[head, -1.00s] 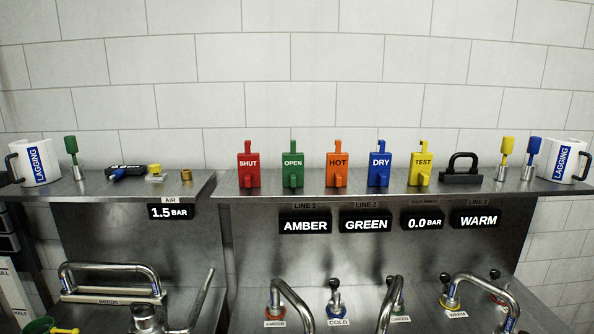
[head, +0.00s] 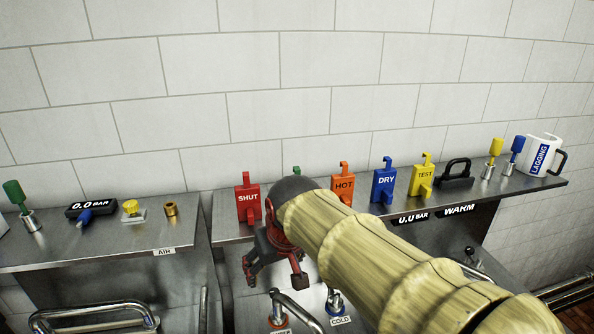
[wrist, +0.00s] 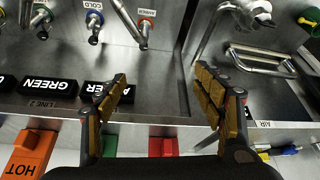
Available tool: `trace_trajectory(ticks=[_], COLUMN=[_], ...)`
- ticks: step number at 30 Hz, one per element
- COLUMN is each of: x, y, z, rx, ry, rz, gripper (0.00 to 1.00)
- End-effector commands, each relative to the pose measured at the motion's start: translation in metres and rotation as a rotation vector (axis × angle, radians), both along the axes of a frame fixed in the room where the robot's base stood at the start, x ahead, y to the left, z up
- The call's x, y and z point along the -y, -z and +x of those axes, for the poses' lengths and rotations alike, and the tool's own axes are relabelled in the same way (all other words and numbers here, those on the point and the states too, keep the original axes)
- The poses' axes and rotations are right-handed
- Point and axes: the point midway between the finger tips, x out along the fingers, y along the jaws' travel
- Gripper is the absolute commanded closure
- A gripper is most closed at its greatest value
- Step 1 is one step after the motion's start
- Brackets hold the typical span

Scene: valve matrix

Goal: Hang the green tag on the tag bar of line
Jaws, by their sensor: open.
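The green tag (head: 296,171) is mostly hidden behind my arm in the head view; only its top hook shows, between the red SHUT tag (head: 249,203) and the orange HOT tag (head: 343,187). In the wrist view the green tag (wrist: 110,143) shows partly, beside my left finger. My gripper (head: 274,275) is open and empty in front of the panel, below the tag shelf. In the wrist view my gripper (wrist: 160,80) has its fingers wide apart, with bare steel panel between them. I cannot tell which bar is the tag bar.
Blue DRY (head: 384,182) and yellow TEST (head: 421,177) tags, a black padlock-like block (head: 456,174) and a LAGGING mug (head: 538,155) stand to the right. A bent pipe (head: 298,309) rises below my gripper. A steel bar (head: 95,311) is at lower left.

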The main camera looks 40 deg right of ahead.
Motion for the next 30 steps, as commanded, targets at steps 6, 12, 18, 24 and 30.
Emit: trace_trajectory(ticks=[6, 12, 18, 24, 30], x=[0.052, 0.098, 0.124, 0.132, 0.135], y=[-0.069, -0.105, -0.120, -0.112, -0.093], z=[0.034, 0.056, 0.066, 0.071, 0.077], rx=[-0.021, -0.035, -0.042, -0.045, -0.045], ry=[0.091, 0.161, 0.200, 0.209, 0.208], rz=[0.006, 0.012, 0.016, 0.016, 0.017], gripper=[0.32, 0.32, 0.32, 0.32, 0.32])
